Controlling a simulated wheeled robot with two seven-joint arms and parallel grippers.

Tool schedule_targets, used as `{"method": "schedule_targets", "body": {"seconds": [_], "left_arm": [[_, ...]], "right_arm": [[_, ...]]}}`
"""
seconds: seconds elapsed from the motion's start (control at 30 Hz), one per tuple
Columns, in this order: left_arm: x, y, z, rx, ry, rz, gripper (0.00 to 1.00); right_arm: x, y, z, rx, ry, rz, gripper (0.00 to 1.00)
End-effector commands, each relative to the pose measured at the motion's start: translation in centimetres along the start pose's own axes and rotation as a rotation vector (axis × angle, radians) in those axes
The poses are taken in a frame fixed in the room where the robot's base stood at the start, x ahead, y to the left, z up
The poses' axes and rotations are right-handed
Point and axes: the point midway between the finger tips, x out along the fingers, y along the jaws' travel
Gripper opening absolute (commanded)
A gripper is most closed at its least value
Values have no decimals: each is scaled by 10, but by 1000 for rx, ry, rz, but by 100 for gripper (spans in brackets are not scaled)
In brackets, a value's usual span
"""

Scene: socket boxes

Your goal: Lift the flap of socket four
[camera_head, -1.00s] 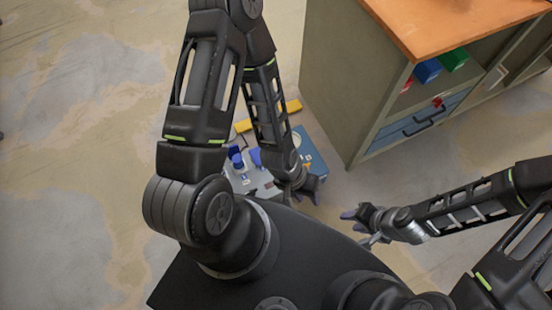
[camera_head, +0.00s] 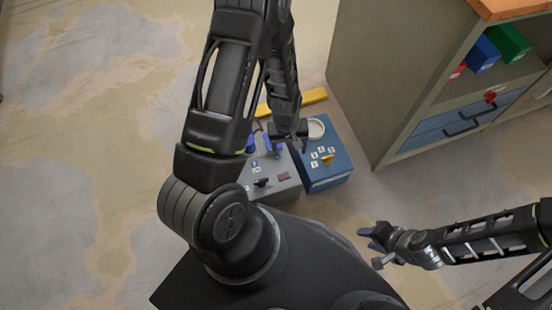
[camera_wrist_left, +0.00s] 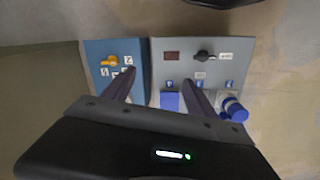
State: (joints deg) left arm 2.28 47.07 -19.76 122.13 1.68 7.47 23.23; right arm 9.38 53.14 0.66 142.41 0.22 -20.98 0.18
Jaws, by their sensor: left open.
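A grey socket box (camera_head: 284,188) stands on the floor with a black knob, small white labels and blue sockets; it also shows in the left wrist view (camera_wrist_left: 240,60). In that view a blue square flap (camera_wrist_left: 170,101) lies between my fingers' line and a blue cylindrical plug (camera_wrist_left: 235,108). The labels are too small to read, so I cannot tell which socket is four. My left gripper (camera_head: 296,143) is open above the boxes' far part; its two fingers (camera_wrist_left: 158,90) show apart and empty. My right gripper (camera_head: 374,246) hangs right of the boxes, its jaw unclear.
A blue box (camera_head: 325,177) with a yellow knob, labels and a white ring stands against the grey box's right side. A yellow bar (camera_head: 305,98) lies behind. A cabinet (camera_head: 372,90) with drawers stands to the right. The floor at left is clear.

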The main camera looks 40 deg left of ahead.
Motion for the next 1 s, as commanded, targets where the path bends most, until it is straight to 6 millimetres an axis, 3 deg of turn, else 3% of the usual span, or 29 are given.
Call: {"method": "schedule_targets", "body": {"seconds": [0.03,0.23,0.4,0.73,1.0], "left_arm": [[33,-9,-23,-52,18,-16,66],[48,-33,-72,-213,47,-61,66],[46,-39,-84,-259,55,-73,66],[45,-40,-83,-259,54,-74,66],[72,-43,-84,-260,53,-75,66]], "right_arm": [[39,16,-1,2,5,2,36],[79,33,-3,7,14,6,36],[84,35,-4,9,17,7,36],[82,35,-4,8,17,6,36],[96,39,-5,9,22,7,36]]}}
